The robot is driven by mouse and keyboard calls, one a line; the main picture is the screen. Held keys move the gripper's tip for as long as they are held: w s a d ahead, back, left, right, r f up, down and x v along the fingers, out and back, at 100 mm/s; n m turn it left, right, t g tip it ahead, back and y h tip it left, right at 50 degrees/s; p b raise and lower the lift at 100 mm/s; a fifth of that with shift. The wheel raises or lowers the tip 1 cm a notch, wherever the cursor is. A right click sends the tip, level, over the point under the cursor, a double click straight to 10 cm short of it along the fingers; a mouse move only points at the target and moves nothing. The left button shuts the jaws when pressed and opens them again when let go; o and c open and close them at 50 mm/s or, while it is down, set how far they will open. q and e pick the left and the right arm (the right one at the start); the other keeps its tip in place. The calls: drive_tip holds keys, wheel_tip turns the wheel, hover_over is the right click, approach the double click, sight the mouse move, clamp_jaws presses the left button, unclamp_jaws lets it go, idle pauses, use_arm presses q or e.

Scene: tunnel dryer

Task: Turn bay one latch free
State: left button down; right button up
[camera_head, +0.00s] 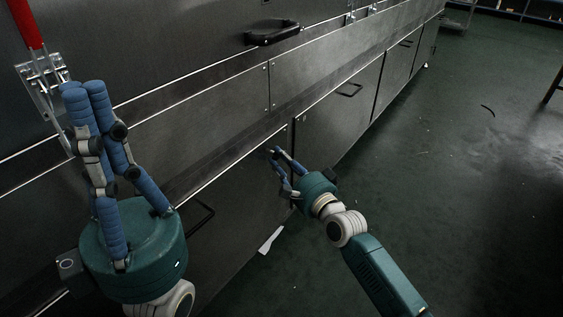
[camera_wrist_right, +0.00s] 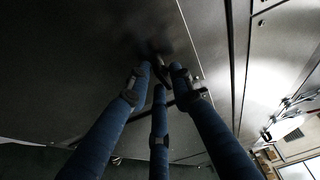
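A latch with a red handle (camera_head: 28,22) and a bright metal bracket (camera_head: 36,82) is on the dark cabinet front at the upper left of the head view. The red handle points up and runs out of the picture. My left gripper (camera_head: 85,90) has its blue fingertips just right of the bracket and below the handle, overlapping the bracket's edge. Contact cannot be told, and nothing is seen between the fingers. My right gripper (camera_head: 275,153) is low in front of a lower panel, well away from the latch. In the right wrist view its three fingertips (camera_wrist_right: 160,80) are apart and empty.
A black handle (camera_head: 272,32) sticks out of the upper cabinet front. Lower doors have thin bar handles (camera_head: 350,90). A white paper-like scrap (camera_head: 270,240) lies by the cabinet foot. The green floor (camera_head: 450,180) at the right is mostly clear.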

clamp_jaws()
